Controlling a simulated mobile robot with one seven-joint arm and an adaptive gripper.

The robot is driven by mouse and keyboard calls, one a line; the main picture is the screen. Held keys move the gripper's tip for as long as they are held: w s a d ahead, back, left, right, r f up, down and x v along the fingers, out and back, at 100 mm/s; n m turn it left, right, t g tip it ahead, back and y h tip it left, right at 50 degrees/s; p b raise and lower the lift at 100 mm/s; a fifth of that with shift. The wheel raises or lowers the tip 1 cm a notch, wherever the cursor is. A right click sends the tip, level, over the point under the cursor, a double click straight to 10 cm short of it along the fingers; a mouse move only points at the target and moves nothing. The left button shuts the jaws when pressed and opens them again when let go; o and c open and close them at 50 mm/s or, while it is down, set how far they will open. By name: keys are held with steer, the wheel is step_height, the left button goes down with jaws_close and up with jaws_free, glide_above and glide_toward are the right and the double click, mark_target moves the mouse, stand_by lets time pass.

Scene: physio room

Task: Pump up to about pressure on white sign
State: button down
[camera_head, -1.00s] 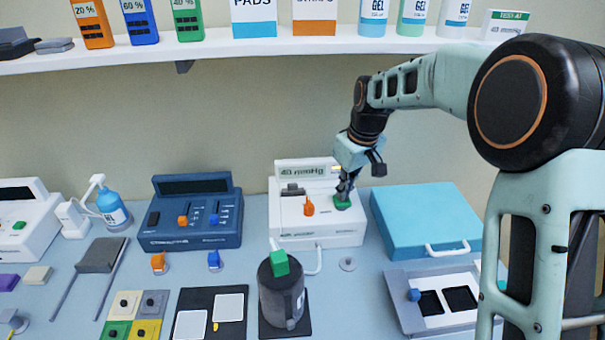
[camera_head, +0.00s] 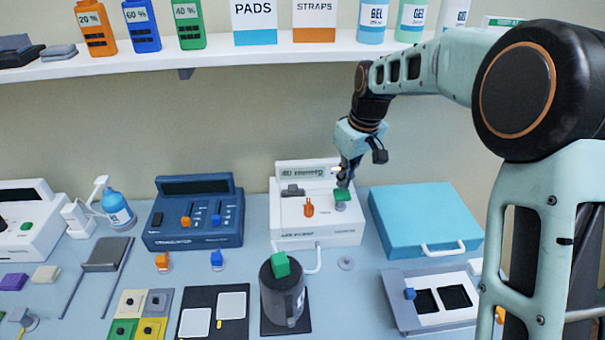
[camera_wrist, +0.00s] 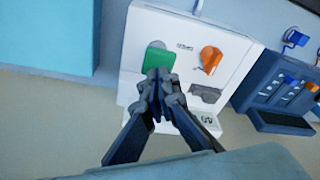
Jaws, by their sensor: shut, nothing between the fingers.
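The white pump unit (camera_head: 285,233) stands at the back of the table. Its top panel carries a pale sign (camera_head: 303,173), blurred now, that read "40 mmHg" in the earlier picture. An orange knob (camera_head: 309,208) and a green button (camera_head: 342,195) are on its face. The button stands raised on a grey stem. My gripper (camera_head: 343,183) is shut and empty, pointing down just above the button. In the wrist view the fingertips (camera_wrist: 160,76) overlap the edge of the green button (camera_wrist: 158,58); I cannot tell whether they touch.
A dark grey cylinder (camera_head: 279,292) with a green block on top stands in front, by a white hose (camera_head: 311,259). A blue control box (camera_head: 195,235) is left of the unit, a turquoise case (camera_head: 412,215) right. A shelf (camera_head: 270,54) runs above.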

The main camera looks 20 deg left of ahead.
steer(key=shift+r, duration=0.1)
step_height(320, 180, up, 5)
steer(key=p, duration=0.3)
steer(key=shift+p, duration=0.4)
